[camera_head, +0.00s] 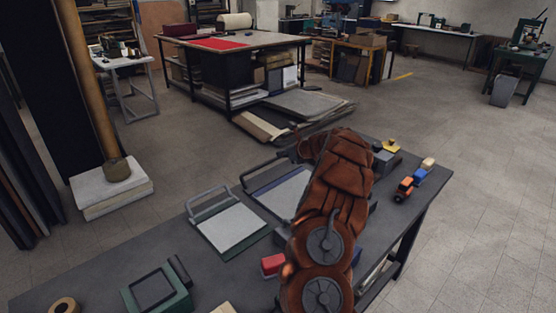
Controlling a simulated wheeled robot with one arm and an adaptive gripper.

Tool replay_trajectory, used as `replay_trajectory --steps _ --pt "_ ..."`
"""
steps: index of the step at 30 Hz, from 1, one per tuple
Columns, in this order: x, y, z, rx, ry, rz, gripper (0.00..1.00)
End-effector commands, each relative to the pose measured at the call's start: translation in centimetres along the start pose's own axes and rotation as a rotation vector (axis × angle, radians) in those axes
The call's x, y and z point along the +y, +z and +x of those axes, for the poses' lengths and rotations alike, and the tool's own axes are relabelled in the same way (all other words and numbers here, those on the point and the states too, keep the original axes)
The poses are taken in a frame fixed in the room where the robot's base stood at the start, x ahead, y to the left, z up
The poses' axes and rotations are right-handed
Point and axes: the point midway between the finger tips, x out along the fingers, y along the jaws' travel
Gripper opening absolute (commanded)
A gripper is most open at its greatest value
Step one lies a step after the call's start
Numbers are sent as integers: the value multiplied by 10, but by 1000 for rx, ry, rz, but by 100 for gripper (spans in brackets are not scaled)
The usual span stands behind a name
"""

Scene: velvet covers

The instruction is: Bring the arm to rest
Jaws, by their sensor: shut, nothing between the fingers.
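My arm, in a rust-brown padded cover with two round grey joint caps, rises from the bottom of the head view, right of centre. It stretches up over the dark worktable (130,262) toward its far edge. The arm's folded upper part hides a piece of the table behind it. No object shows held.
Two handled trays, a nearer one (230,228) and a farther one (285,192), lie left of my arm. A red block (272,264) sits close beside it. A green device (157,290) is at front left. Orange and blue items (405,187) stand at the right edge.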

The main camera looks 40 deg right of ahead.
Motion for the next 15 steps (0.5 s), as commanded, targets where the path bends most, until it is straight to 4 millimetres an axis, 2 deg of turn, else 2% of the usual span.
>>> replay_trajectory --steps 9,15 --pt "1 10 -29 -1 0 -2 0" --pt "1 13 -35 -1 1 -2 0"
